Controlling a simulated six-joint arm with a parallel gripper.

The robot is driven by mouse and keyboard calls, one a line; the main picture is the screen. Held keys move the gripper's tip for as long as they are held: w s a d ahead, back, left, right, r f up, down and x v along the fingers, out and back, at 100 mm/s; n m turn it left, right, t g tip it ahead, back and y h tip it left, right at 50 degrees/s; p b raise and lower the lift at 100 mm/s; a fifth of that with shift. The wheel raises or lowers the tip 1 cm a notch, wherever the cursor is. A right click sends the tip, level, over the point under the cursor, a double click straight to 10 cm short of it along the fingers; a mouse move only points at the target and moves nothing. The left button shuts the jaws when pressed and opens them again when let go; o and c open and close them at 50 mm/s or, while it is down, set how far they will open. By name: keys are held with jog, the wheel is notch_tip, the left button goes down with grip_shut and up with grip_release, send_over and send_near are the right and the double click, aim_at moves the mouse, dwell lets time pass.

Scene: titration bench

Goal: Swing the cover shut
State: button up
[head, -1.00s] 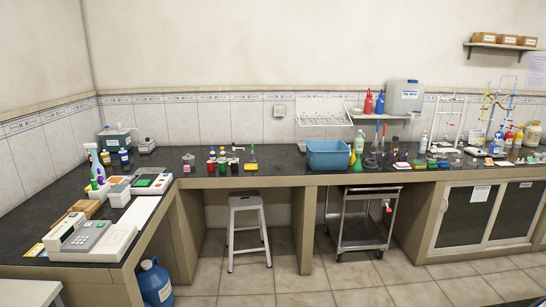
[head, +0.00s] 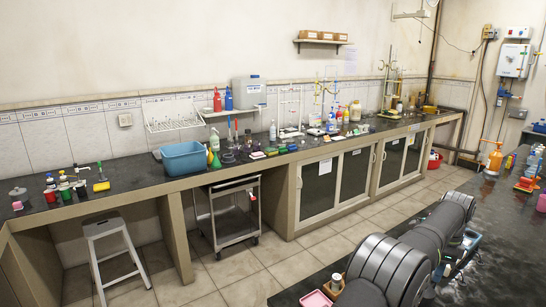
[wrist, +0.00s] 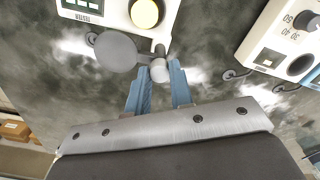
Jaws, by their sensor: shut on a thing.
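In the wrist view, a flat grey disc (wrist: 116,52), which looks like the cover, sticks out from the edge of a white instrument (wrist: 115,14). In the head view my arm hides the gripper, and the cover cannot be made out.
A second white instrument (wrist: 292,42) with a numbered dial stands to the right in the wrist view, close to my gripper. In the head view, a pink tray (head: 316,299) lies near my arm. An orange stand (head: 494,158) and several bottles stand farther along the dark bench.

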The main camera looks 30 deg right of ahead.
jog(key=shift+o, duration=0.9)
jog(key=shift+c, duration=0.9)
jog(key=m, duration=0.5)
jog(key=shift+m, duration=0.4)
jog(key=m, duration=0.6)
jog(key=o, duration=1.3)
jog(key=shift+o, duration=0.2)
jog(key=shift+r, duration=3.5)
